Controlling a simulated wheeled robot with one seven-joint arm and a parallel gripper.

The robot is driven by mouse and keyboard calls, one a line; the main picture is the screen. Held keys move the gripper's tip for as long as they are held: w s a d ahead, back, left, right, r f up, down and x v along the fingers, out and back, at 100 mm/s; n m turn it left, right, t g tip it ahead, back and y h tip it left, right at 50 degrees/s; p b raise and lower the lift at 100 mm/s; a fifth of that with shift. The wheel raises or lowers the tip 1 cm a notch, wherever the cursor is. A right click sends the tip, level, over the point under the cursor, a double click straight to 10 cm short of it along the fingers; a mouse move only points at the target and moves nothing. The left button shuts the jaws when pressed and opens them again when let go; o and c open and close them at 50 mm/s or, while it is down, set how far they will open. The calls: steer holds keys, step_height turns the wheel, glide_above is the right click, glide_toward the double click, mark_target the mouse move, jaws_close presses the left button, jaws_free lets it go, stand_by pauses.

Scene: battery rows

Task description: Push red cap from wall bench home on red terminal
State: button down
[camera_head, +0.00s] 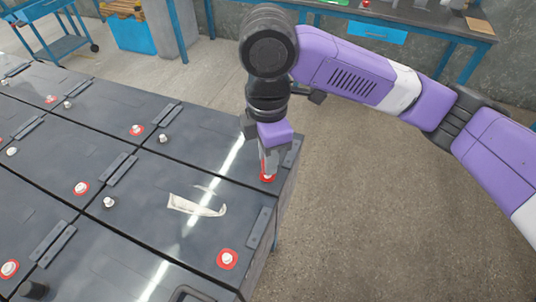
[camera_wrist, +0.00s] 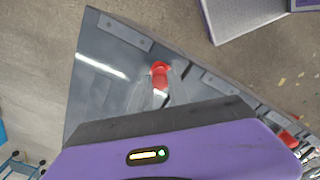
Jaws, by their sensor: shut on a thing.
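My gripper (camera_head: 268,162) points down over the right-hand corner of a dark battery (camera_head: 200,165). It is shut on the red cap, which shows between the fingertips in the wrist view (camera_wrist: 160,72). In the head view, red (camera_head: 267,178) shows at the fingertips, close above or at the battery top. The fingers hide most of the terminal there, and I cannot tell whether the cap touches it or is seated.
Several dark batteries stand in rows, with red-ringed terminals such as the near one (camera_head: 227,259). A torn pale label (camera_head: 197,206) lies on one. The wall bench (camera_head: 420,22) is at the back, a blue cart (camera_head: 50,30) at the far left. Bare floor (camera_head: 370,220) lies right.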

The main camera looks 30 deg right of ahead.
steer(key=shift+f+b, duration=0.35)
steer(key=shift+f, duration=0.5)
stand_by(1.1)
steer(key=c, duration=1.2)
jaws_free()
steer(key=shift+o, duration=0.4)
steer(key=o, duration=0.4)
steer(key=shift+o, duration=0.2)
steer(key=shift+r, duration=0.15)
steer(key=shift+r+p, duration=3.25)
steer(key=shift+r, duration=0.15)
